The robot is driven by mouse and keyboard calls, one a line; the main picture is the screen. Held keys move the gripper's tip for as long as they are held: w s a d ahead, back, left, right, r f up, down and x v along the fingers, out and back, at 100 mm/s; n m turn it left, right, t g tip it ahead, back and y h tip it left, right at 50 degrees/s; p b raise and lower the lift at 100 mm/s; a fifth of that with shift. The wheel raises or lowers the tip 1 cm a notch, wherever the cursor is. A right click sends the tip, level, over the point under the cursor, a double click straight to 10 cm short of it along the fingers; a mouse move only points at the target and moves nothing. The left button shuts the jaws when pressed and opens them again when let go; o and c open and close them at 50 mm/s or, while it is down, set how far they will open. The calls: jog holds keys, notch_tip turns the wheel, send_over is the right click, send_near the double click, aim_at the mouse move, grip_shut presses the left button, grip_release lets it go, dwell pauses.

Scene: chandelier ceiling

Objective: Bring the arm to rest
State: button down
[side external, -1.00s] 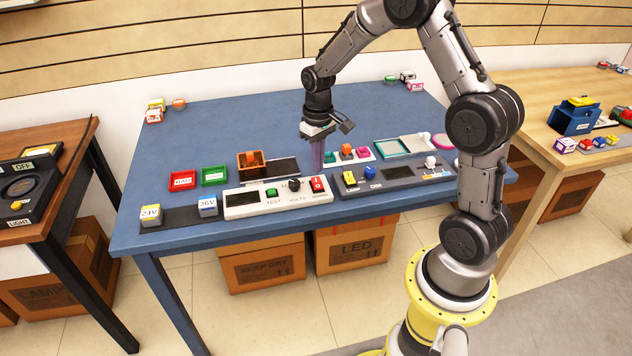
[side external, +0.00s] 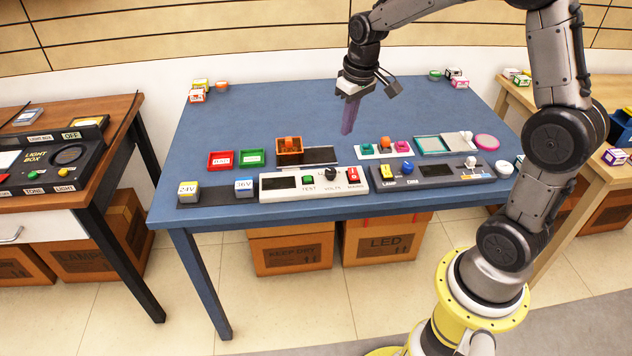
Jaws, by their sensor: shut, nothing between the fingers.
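My gripper (side external: 349,118) is shut and empty. It points down above the blue table (side external: 290,115), toward the table's back half, with its purple fingers together. It hangs behind the row of devices and touches none of them that I can see. My arm reaches in from the right side, with its upper part cut off by the top edge of the view.
A white test unit (side external: 315,184) and a dark lamp-and-dimmer unit (side external: 430,173) line the table's front edge. Red (side external: 221,160) and green (side external: 252,158) trays and an orange box (side external: 289,148) stand behind. The table's back middle is clear.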

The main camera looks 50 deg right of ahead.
jog(key=s+a+r+n+t, duration=0.2)
jog(key=s+a+r+t, duration=0.1)
jog(key=s+a+r, duration=0.65)
jog(key=s+a+f, duration=0.1)
jog(key=s, duration=1.1)
jog(key=shift+s+a+f+t+y, duration=0.15)
jog(key=shift+s+f+t+y, duration=0.15)
jog(key=shift+f, duration=0.05)
